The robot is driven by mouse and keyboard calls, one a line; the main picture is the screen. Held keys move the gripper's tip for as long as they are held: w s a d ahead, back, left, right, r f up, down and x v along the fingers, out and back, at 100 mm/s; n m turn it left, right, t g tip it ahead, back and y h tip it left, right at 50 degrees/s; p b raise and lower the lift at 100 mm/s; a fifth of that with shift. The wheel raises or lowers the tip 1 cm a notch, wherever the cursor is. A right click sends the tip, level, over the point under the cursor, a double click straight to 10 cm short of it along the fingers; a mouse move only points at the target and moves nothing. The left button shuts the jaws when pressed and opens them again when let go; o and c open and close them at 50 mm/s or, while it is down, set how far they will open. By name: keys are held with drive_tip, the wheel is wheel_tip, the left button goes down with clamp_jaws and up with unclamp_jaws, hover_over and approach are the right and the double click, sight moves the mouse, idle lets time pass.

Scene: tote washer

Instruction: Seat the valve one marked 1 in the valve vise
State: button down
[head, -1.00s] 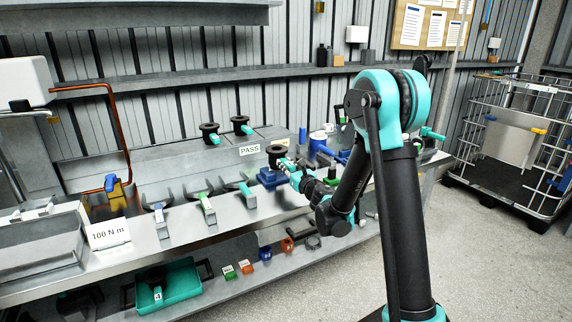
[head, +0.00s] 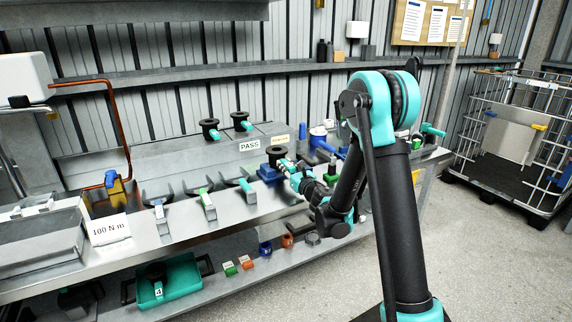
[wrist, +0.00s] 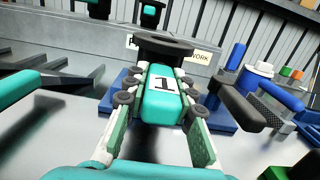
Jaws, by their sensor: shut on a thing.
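The valve marked 1 (wrist: 163,82) has a teal handle with a white label and a black round flange (head: 276,152) at its far end. My gripper (wrist: 160,104) is shut on the teal handle, with its pads on both sides. The blue valve vise (head: 268,173) stands on the bench directly beneath the flange; its blue base also shows in the wrist view (wrist: 222,119) behind and below the valve. The valve is upright over the vise. The contact between flange and vise is hidden, so I cannot tell whether it is seated.
Two other black-flanged valves (head: 210,127) stand on the raised ledge behind, by the PASS sign (head: 249,145). Several forked holders (head: 204,198) line the bench to the left. Blue parts and a blue-white can (head: 318,137) crowd the right side. A teal tray (head: 185,285) sits on the lower shelf.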

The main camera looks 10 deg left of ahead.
drive_tip(key=shift+f, duration=0.1)
idle(0.4)
drive_tip(key=shift+f, duration=0.45)
drive_tip(key=shift+f, duration=0.15)
idle(0.3)
drive_tip(key=c, duration=0.6)
unclamp_jaws()
drive_tip(key=shift+s+d, duration=0.1)
idle(0.3)
